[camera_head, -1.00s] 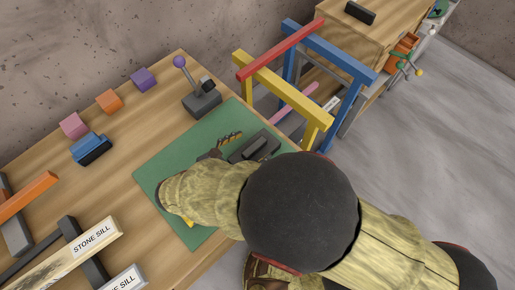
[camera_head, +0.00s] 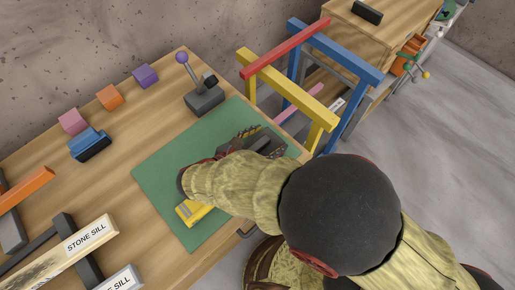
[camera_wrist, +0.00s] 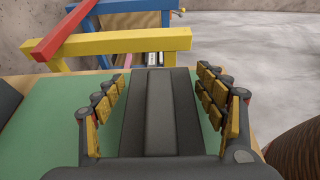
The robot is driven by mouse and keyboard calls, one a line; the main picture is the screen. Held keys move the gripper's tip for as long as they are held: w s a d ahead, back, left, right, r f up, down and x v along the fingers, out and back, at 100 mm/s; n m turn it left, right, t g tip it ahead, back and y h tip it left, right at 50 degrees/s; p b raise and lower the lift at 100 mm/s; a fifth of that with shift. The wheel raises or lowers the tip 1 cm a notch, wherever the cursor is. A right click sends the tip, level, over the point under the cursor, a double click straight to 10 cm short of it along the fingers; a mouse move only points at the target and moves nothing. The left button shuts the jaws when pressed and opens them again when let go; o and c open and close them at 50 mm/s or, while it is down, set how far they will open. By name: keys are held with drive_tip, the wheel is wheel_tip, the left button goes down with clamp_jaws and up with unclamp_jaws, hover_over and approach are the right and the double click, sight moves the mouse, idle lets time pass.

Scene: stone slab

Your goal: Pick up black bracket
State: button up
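The black bracket (camera_head: 264,142) lies on the green mat (camera_head: 165,172), partly hidden by my arm in the head view. In the wrist view the bracket (camera_wrist: 161,110) is a long dark piece with a lengthwise central strip, pointing away from me. My gripper (camera_wrist: 163,95) is open around it, one padded finger on each side. Green mat shows between the fingers and the bracket's far part; contact nearer the palm cannot be told. In the head view my gripper (camera_head: 252,140) is low over the mat, mostly hidden by my arm.
A yellow frame (camera_head: 290,95) and a blue frame (camera_head: 335,50) with a red bar (camera_head: 285,47) stand just beyond the mat. A yellow item (camera_head: 193,213) lies near the mat's front. A joystick (camera_head: 203,98) stands behind; coloured blocks (camera_head: 109,96) line the back left.

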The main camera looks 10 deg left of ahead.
drive_tip(key=c, duration=0.9)
drive_tip(key=shift+r, duration=0.15)
